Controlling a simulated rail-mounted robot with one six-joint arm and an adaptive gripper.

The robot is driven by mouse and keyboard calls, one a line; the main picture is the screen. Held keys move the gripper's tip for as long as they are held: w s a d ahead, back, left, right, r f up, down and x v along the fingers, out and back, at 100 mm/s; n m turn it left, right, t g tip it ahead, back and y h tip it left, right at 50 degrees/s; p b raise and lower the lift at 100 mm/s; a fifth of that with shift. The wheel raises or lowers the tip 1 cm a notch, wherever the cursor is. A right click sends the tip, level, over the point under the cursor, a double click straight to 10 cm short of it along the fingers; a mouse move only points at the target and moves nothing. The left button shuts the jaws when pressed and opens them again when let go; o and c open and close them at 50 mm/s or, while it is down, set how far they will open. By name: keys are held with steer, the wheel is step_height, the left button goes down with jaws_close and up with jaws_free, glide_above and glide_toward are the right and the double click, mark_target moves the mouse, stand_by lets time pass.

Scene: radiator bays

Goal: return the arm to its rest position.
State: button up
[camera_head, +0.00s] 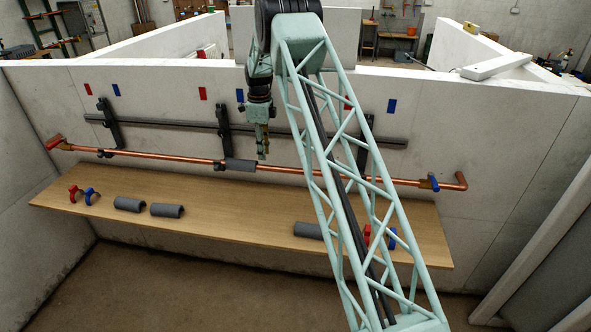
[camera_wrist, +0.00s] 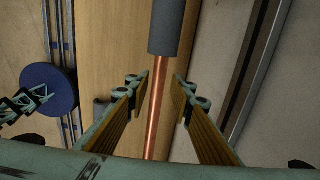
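My arm is extended toward the wall, and my gripper (camera_head: 263,150) points down near the copper pipe (camera_head: 290,172). The grey sleeve (camera_head: 240,165) sits on the pipe just left of the gripper in the head view. In the wrist view my gripper (camera_wrist: 161,88) is open, with a clear gap between its two fingers. The copper pipe (camera_wrist: 159,110) runs through that gap in the picture, and the sleeve (camera_wrist: 166,28) lies beyond the fingertips. Nothing is held. The exact distance from fingers to pipe cannot be told.
A wooden shelf (camera_head: 230,215) under the pipe holds loose grey sleeves (camera_head: 129,204), red (camera_head: 74,193) and blue (camera_head: 90,195) clips. Dark brackets (camera_head: 223,130) and a rail (camera_head: 165,122) are on the wall behind. White partition walls (camera_head: 490,120) enclose the bay.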

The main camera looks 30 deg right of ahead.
stand_by(0.3)
